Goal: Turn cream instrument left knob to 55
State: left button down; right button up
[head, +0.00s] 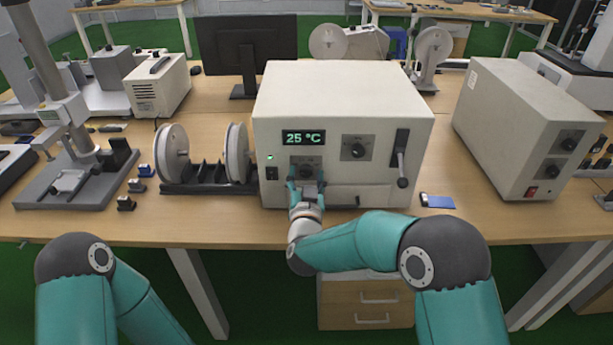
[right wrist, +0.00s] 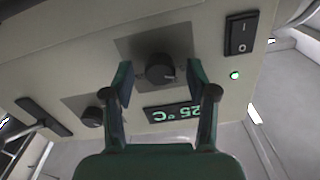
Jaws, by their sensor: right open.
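The cream instrument (head: 340,90) stands on the bench in the middle of the head view. Its display (head: 304,137) reads 25 °C, and the display (right wrist: 172,112) also shows upside down in the right wrist view. The left knob (right wrist: 160,70) is black and round; in the head view my right gripper partly covers it. My right gripper (right wrist: 160,72) is open, with one finger on each side of the left knob and visible gaps to it. It also shows in the head view (head: 306,184). The right knob (head: 357,150) is free. My left gripper is out of view.
A lever (head: 402,160) is on the instrument's right side and a power switch (head: 271,173) at its lower left. A reel stand (head: 208,175) is close on the left. A blue card (head: 438,201) lies to the right. Another cream box (head: 525,130) stands farther right.

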grip_shut()
jog(key=shift+f+m+b, duration=0.15)
jog(key=shift+m+b, duration=0.15)
jog(key=shift+b, duration=0.3)
jog(key=m+b, duration=0.3)
jog(key=b, duration=0.2)
jog(key=m+b, duration=0.3)
jog(key=b, duration=0.3)
jog(key=shift+f+m, duration=0.2)
jog(key=shift+m, duration=0.2)
jog(key=m+b, duration=0.9)
jog(key=b, duration=0.1)
jog(key=shift+d, duration=0.1)
jog(key=m+b, duration=0.4)
jog(key=m, duration=0.2)
jog(key=shift+f+b, duration=0.1)
jog(key=shift+b, duration=0.3)
jog(key=shift+m+b, duration=1.25)
jog(key=shift+m, duration=1.05)
